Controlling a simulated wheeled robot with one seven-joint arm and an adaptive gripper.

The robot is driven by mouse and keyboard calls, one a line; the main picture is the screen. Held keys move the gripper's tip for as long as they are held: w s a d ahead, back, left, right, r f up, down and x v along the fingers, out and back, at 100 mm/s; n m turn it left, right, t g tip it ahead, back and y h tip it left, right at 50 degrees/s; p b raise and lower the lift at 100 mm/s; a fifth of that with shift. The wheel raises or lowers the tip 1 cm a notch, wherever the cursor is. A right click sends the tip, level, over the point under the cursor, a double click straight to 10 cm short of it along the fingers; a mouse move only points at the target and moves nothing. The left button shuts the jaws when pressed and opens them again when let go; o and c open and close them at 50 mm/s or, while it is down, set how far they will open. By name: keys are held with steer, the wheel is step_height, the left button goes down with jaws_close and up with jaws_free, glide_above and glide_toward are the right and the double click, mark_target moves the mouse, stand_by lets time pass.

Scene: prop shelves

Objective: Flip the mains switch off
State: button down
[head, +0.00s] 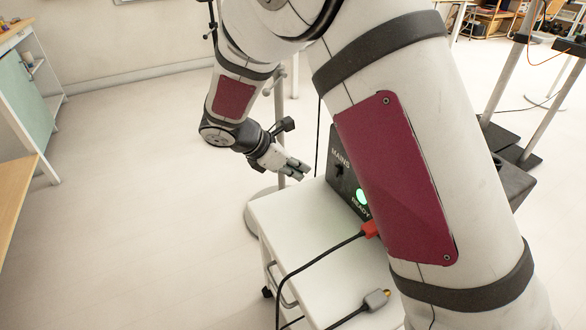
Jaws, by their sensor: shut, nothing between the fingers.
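The mains switch (338,170) is a small dark lever under the word MAINS on a dark box (334,185). The box stands on a white cart, and a round green READY light (362,196) on it glows. Which way the lever points is too small to tell. My gripper (304,171) is shut and empty. In the picture it is just left of the switch, with a gap between them. My arm hides the right part of the box.
The white cart top (300,230) carries a red plug (370,229) with a black cable and a loose grey connector (376,299). Metal poles stand at the back right. Open floor (150,200) lies to the left, with a bench (15,205) at the far left.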

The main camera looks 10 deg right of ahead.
mark_target(336, 171)
steer(key=b+x, duration=0.2)
steer(key=x, duration=0.3)
steer(key=shift+d+f, duration=0.15)
steer(key=shift+f, duration=0.15)
steer(key=shift+w+d+b, duration=0.2)
steer(key=shift+d+b, duration=0.05)
steer(key=shift+d, duration=0.3)
steer(key=shift+w+d+b, duration=0.2)
steer(key=shift+d, duration=0.35)
steer(key=shift+w+d, duration=0.25)
steer(key=shift+d, duration=0.4)
steer(key=shift+d, duration=0.1)
steer(key=shift+w+d+f, duration=0.1)
steer(key=shift+d+f, duration=0.1)
steer(key=shift+f, duration=0.05)
